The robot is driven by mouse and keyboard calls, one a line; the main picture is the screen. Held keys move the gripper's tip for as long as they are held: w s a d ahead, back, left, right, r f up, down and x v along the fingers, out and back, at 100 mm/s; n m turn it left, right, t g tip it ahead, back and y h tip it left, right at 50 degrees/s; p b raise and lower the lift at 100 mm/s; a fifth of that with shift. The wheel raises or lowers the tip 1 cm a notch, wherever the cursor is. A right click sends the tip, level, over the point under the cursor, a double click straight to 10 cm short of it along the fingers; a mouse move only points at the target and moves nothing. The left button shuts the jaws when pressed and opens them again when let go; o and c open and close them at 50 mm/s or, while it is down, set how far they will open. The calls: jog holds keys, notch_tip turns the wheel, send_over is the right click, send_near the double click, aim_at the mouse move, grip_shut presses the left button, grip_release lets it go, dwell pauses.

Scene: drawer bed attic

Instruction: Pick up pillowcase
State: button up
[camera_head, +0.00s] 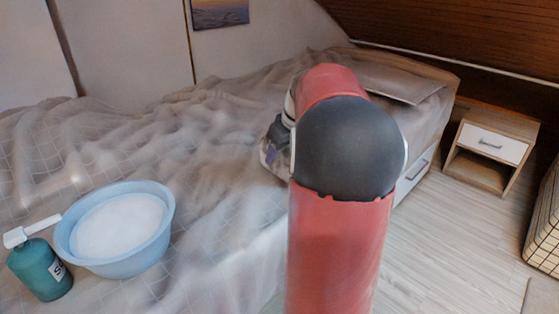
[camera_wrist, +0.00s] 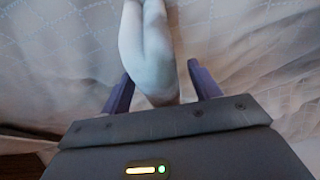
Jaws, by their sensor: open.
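A pale, blue-white rounded bundle, which looks like the pillowcase (camera_wrist: 150,45), lies on the checked bed cover in the wrist view. It runs from the top edge down between the two purple fingers of my gripper (camera_wrist: 161,80). The fingers are apart, one on each side of it, and I see no firm grip. Whether either finger touches it is unclear.
The rumpled bed (camera_head: 225,120) fills the left and middle. A light-blue basin (camera_head: 68,243) with white contents and a teal bottle (camera_head: 40,270) stand on its near left. A flat pillow (camera_head: 395,82) lies at the far end. A nightstand (camera_head: 493,145) stands right, beyond open floor.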

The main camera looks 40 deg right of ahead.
jog(key=shift+x, duration=1.1)
jog(key=c, duration=1.1)
jog(key=shift+r, duration=0.1)
notch_tip(320, 180, up, 19)
jog(key=p, duration=0.4)
jog(key=shift+f, duration=0.25)
jog(key=o, duration=0.3)
jog(key=shift+r, duration=0.7)
